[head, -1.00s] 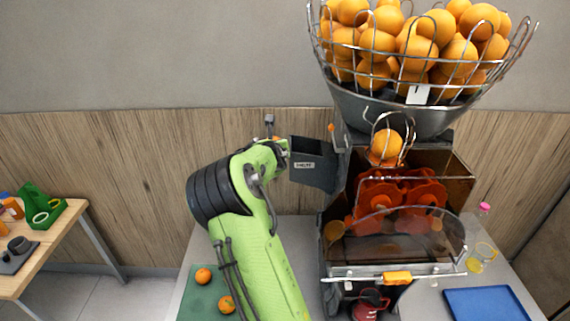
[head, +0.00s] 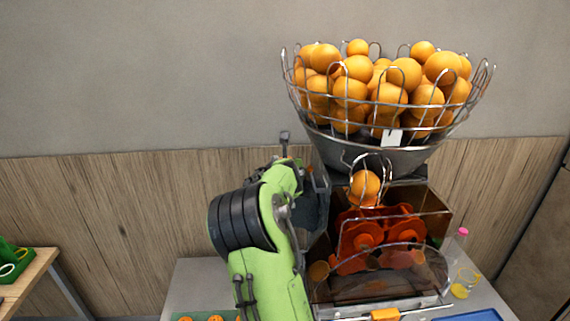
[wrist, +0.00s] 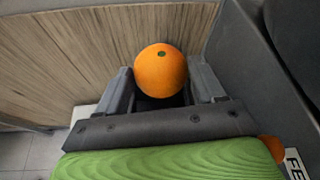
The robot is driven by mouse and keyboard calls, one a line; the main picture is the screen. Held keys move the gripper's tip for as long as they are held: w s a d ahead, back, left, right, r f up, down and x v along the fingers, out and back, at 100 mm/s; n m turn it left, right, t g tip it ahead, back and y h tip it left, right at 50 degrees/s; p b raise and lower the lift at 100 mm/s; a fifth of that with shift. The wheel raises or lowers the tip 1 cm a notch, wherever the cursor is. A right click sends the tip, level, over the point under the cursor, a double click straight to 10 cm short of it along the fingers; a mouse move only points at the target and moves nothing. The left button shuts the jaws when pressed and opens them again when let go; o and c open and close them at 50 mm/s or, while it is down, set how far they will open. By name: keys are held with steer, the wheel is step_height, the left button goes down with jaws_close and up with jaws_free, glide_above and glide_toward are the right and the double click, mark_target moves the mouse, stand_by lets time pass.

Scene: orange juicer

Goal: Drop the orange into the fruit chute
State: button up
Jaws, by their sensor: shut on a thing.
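The orange (wrist: 160,68) sits between the two grey fingers of my gripper (wrist: 161,84) in the wrist view, its green stem spot facing the camera. My gripper is shut on it. The chute (head: 314,207), a dark grey box on the juicer's left side, is partly hidden behind my green arm in the head view. In the wrist view, a dark grey wall (wrist: 262,75) with a partly seen white label stands right of the gripper, and the orange is to its left, apart from it. The held orange is hidden in the head view.
The juicer's wire basket (head: 390,135), full of oranges, rises at the upper right. Another orange (head: 364,186) sits in the juicer's feed. Loose oranges (head: 215,318) show at the counter's bottom edge. A wood-panelled wall (head: 120,205) stands behind.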

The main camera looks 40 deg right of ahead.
step_height(320, 180, down, 4)
steer(key=shift+r+b, duration=0.1)
steer(key=shift+b, duration=0.85)
steer(key=shift+r, duration=0.1)
steer(key=o, duration=1.2)
steer(key=b+v, duration=0.2)
steer(key=v, duration=1.3)
steer(key=shift+s+a, duration=0.25)
steer(key=shift+a, duration=0.05)
steer(key=shift+r, duration=0.2)
steer(key=shift+f, duration=0.1)
